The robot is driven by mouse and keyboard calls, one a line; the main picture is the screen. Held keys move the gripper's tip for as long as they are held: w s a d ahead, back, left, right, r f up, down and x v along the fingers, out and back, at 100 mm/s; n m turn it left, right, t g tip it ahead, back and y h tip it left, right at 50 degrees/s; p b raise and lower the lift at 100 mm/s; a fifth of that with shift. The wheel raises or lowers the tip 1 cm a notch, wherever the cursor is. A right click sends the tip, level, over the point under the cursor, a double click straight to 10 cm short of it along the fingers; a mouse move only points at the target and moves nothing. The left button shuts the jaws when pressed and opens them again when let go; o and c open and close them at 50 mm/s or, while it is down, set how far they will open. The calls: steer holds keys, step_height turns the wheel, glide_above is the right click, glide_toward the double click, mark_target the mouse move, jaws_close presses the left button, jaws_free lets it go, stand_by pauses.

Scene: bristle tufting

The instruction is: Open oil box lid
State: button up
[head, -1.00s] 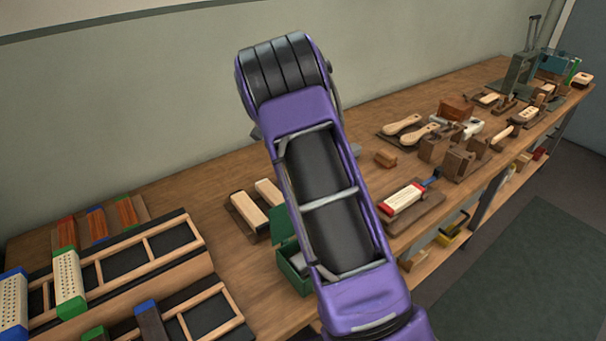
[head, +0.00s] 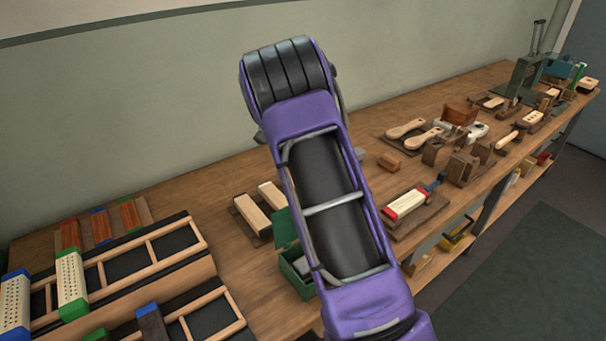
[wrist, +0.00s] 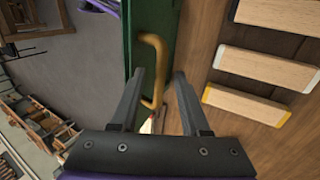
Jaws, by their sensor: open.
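The green oil box (head: 296,270) stands on the bench, partly hidden behind my purple arm in the head view. Its green lid (head: 284,228) appears raised at the back of the box, and something grey shows inside. In the wrist view a green panel of the box (wrist: 151,25) carries a bent brass-coloured handle (wrist: 154,50). My gripper (wrist: 159,74) is open, with its two dark fingers apart and the lower part of the handle showing between them. Whether a finger touches the handle I cannot tell. My gripper is hidden in the head view.
Two pale wooden blocks (head: 252,214) lie beside the box. Brush frames (head: 140,255) fill the bench's left. A red-ended brush block (head: 405,204) on a board and several wooden tools (head: 460,160) lie to the right. The wall (head: 120,110) is behind.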

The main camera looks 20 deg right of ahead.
steer(key=p+v, duration=0.1)
steer(key=v, duration=1)
steer(key=shift+r, duration=0.4)
steer(key=shift+w+a, duration=0.1)
steer(key=shift+a, duration=0.1)
